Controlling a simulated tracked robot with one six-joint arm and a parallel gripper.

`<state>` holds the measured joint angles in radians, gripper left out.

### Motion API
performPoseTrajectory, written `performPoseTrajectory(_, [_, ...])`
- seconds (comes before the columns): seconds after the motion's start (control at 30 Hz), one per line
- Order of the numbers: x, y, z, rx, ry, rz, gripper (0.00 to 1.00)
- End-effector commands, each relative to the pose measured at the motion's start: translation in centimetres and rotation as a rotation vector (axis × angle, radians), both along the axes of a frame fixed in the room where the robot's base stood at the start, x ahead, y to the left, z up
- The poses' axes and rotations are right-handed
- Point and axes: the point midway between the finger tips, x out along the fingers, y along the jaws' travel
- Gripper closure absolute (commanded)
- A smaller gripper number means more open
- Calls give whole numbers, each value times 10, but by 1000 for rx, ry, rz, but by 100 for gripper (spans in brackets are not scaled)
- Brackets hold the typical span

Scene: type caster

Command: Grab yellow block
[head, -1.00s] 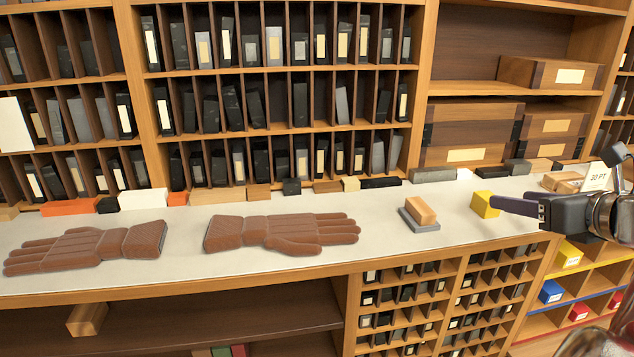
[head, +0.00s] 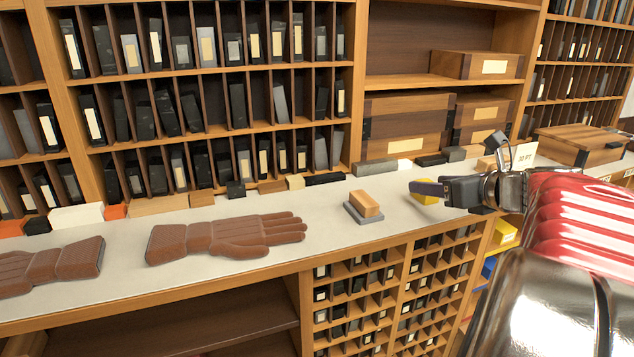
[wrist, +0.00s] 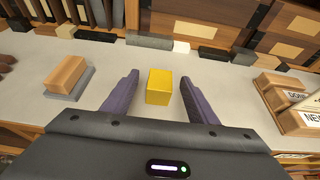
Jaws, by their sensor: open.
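The yellow block (wrist: 158,86) sits on the pale counter top. In the wrist view it lies between the two purple fingers of my gripper (wrist: 160,97), with a gap on each side. My gripper is open and holds nothing. In the head view the yellow block (head: 425,196) shows only in part, behind a finger of my gripper (head: 428,188).
A wooden block on a grey base (head: 365,206) stands left of the yellow block. Brown gloves (head: 235,236) lie further left. Small blocks line the counter's back, below shelves and wooden boxes (head: 405,130). Signs on wooden stands (wrist: 290,98) are at the right.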

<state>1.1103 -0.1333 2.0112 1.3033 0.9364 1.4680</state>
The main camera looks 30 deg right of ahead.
Motion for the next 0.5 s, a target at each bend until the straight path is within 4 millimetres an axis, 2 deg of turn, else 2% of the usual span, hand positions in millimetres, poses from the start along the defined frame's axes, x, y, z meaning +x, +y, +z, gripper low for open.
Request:
performPoseTrajectory(0.2, [23,-3,-11,3,1,1,47])
performPoseTrajectory(0.5, [26,-4,-12,1,0,-1,47])
